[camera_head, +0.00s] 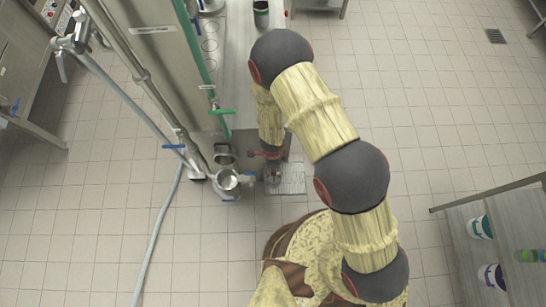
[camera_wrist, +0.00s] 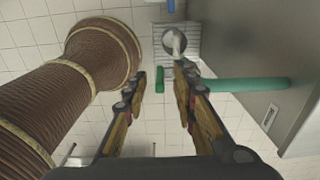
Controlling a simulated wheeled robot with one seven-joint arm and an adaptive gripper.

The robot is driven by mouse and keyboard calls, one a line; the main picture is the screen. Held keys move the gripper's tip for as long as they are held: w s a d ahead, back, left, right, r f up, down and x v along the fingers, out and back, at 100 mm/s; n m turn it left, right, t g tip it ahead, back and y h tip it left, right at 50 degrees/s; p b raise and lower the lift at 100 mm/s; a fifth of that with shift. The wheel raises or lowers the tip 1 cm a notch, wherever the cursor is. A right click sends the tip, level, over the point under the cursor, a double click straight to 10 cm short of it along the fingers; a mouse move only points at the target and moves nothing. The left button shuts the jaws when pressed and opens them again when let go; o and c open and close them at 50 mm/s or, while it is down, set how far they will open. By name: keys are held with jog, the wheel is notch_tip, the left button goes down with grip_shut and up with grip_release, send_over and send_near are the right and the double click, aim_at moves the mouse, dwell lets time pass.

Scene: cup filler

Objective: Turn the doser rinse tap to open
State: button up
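A green pipe (camera_head: 194,50) runs down the steel machine in the head view and carries a green lever handle (camera_head: 222,111), the likely rinse tap; no readable label confirms it. In the wrist view the green pipe (camera_wrist: 245,85) comes in from the right, and a short upright green piece (camera_wrist: 160,80) shows between my fingers. My gripper (camera_wrist: 161,70) is open, with its fingers apart on either side of that piece. I cannot tell whether either finger touches it. In the head view my arm hides most of the gripper.
A drain grate (camera_head: 291,180) lies below, and it also shows in the wrist view (camera_wrist: 190,55). Blue-handled valves (camera_head: 173,146) and steel pipe ends (camera_head: 228,180) stand to the left. A grey hose (camera_head: 163,215) hangs to the floor. The tiled floor at right is clear up to a shelf (camera_head: 465,235).

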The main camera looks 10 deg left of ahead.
jog(key=shift+r, duration=2.35)
jog(key=shift+r, duration=0.1)
